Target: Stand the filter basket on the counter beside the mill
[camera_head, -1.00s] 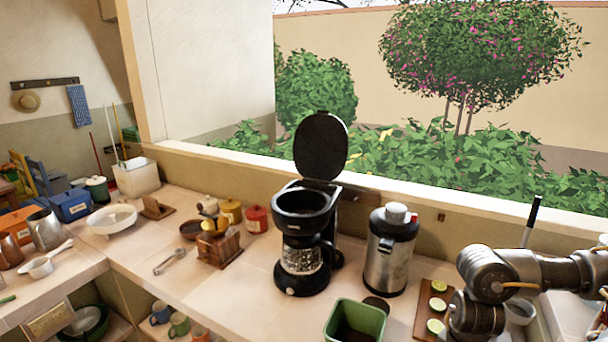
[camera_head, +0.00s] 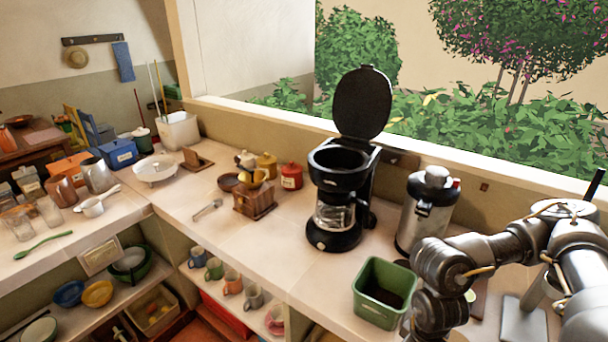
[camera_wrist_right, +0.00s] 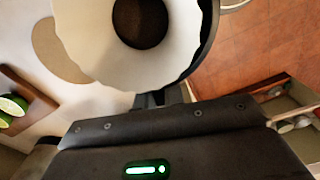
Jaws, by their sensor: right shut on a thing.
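The filter basket (camera_wrist_right: 206,45) fills the upper part of the right wrist view. Its black rim shows at the right, and it holds a white paper filter (camera_wrist_right: 90,40) with dark brown grounds (camera_wrist_right: 140,20). My right gripper (camera_wrist_right: 160,98) is shut on the basket at its near side. In the head view my right arm comes in from the right, and its gripper and the basket are out of frame below. The mill (camera_head: 254,200), a wooden box with a brass-coloured top, stands on the counter (camera_head: 240,242) left of the coffee maker. My left gripper is not in view.
The black coffee maker (camera_head: 338,205) stands lid up, with a glass jug. A green bin (camera_head: 383,293) and a steel flask (camera_head: 427,208) stand right of it. A metal scoop (camera_head: 207,210) lies left of the mill. Counter in front of the mill is clear, up to its front edge.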

